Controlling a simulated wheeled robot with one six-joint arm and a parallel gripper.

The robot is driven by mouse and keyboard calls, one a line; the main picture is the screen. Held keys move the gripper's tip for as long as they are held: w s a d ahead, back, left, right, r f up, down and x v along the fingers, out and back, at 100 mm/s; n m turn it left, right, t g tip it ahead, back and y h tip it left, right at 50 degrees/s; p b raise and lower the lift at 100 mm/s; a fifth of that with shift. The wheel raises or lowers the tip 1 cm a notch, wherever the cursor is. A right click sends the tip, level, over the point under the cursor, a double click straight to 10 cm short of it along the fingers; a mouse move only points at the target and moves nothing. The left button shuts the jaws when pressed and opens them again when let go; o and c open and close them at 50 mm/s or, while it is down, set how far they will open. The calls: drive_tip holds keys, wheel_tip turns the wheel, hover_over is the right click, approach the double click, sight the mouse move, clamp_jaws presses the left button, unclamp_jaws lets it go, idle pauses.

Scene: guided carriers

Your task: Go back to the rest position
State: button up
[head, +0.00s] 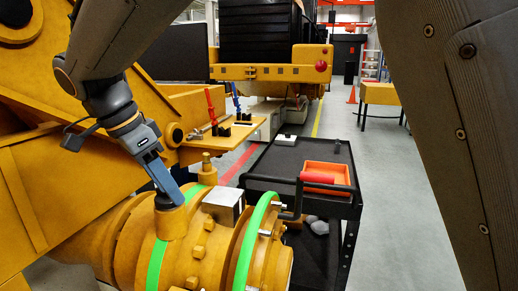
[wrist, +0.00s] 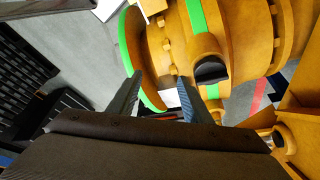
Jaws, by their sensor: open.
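My gripper (head: 169,190) hangs over the yellow machine housing (head: 197,244), its blue-grey fingers pointing down near a short yellow port with a dark top (head: 171,221). In the wrist view my gripper (wrist: 160,84) has its two fingers apart with nothing held between them. The dark-topped port (wrist: 211,70) lies just right of the fingers there, outside the gap. I cannot tell whether a finger touches it.
Green bands (head: 243,254) ring the housing, and a metal block (head: 223,205) sits on it. A black cart (head: 271,163) carries an orange bin (head: 327,172) with a red cylinder (head: 316,178). Red and blue tools (head: 211,104) stand on a yellow shelf.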

drive_tip(key=w+d+f+n+g+y, duration=0.1)
drive_tip(key=d+f+n, duration=0.1)
drive_tip(key=d+f, duration=0.35)
drive_tip(key=w+d+f+n, duration=0.1)
drive_tip(key=d+f, duration=0.1)
drive_tip(key=d, duration=0.6)
drive_tip(key=w+d+f+n+g+y, duration=0.1)
drive_tip(key=d+f+n, duration=0.15)
drive_tip(key=d, duration=0.45)
drive_tip(key=s+d+f+n+b, duration=0.1)
drive_tip(key=s+d+f, duration=0.1)
drive_tip(key=d+f, duration=0.2)
drive_tip(key=s+d+f+n+y+b, duration=0.1)
drive_tip(key=s+d+f, duration=0.2)
drive_tip(key=d, duration=0.5)
drive_tip(key=s+d+f+n+b, duration=0.1)
drive_tip(key=s+d+f, duration=0.2)
drive_tip(key=d+f, duration=0.2)
drive_tip(key=shift+s+d+f+n+t, duration=0.15)
drive_tip(key=shift+d+f+n+t, duration=0.2)
drive_tip(key=shift+d, duration=0.2)
